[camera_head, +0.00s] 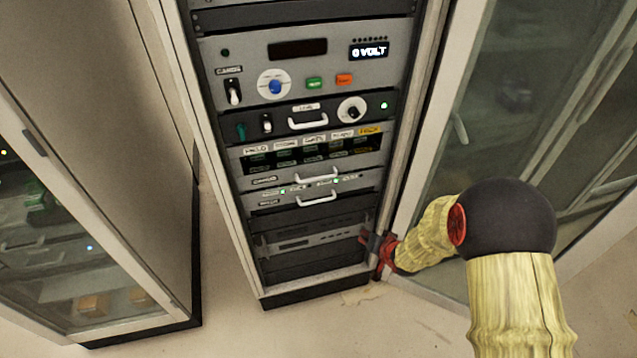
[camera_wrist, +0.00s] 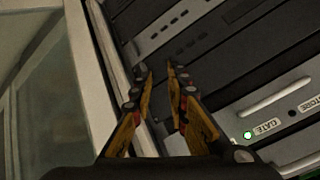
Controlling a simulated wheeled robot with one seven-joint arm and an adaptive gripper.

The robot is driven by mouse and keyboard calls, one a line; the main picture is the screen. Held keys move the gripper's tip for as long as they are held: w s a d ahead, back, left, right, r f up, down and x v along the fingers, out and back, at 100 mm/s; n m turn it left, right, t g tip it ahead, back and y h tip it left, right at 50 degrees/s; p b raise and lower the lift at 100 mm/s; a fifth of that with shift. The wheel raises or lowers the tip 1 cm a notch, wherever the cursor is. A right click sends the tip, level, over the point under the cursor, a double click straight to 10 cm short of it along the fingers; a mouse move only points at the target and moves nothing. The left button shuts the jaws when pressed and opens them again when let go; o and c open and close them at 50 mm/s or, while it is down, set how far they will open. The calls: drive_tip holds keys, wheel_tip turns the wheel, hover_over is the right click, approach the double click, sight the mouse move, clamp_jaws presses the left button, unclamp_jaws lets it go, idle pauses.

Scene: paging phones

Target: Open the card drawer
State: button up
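The rack (camera_head: 265,292) has stacked drawer panels with pale bar handles. Two grey drawers carry the middle handle (camera_head: 316,178) and the lower handle (camera_head: 317,199); small labels beside them are too small to read, so I cannot tell which is the card drawer. Both look shut, flush with the rack. My gripper (camera_head: 376,250) is low at the rack's right edge, below and right of these handles. In the wrist view my gripper (camera_wrist: 157,73) has its fingertips apart with nothing between them, in front of dark panels. A bar handle (camera_wrist: 275,97) and green light (camera_wrist: 247,134) lie to its right.
The open glass door (camera_head: 455,120) stands to the right of the rack, close to my arm. A darker panel with its own handle (camera_head: 308,122) and a voltage unit (camera_head: 300,50) sit above. Another cabinet (camera_head: 100,150) stands at left. Pale floor (camera_head: 225,325) shows in front.

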drive_tip(key=w+a+m+t+y, duration=0.2)
drive_tip(key=w+a+y, duration=0.1)
drive_tip(key=a, duration=0.2)
drive_tip(key=m+t+y, duration=0.4)
drive_tip(key=t+y, duration=0.1)
drive_tip(key=y, duration=0.2)
approach(318, 178)
drive_tip(key=x, duration=0.2)
drive_tip(key=shift+f+b+x, duration=0.15)
drive_tip(key=shift+b+x, duration=0.45)
drive_tip(key=shift+x, duration=1.4)
drive_tip(key=shift+f+b+x, duration=0.15)
drive_tip(key=shift+b+x, duration=0.4)
drive_tip(key=shift+x, duration=1.45)
drive_tip(key=shift+w, duration=0.1)
drive_tip(key=c, duration=0.4)
clamp_jaws()
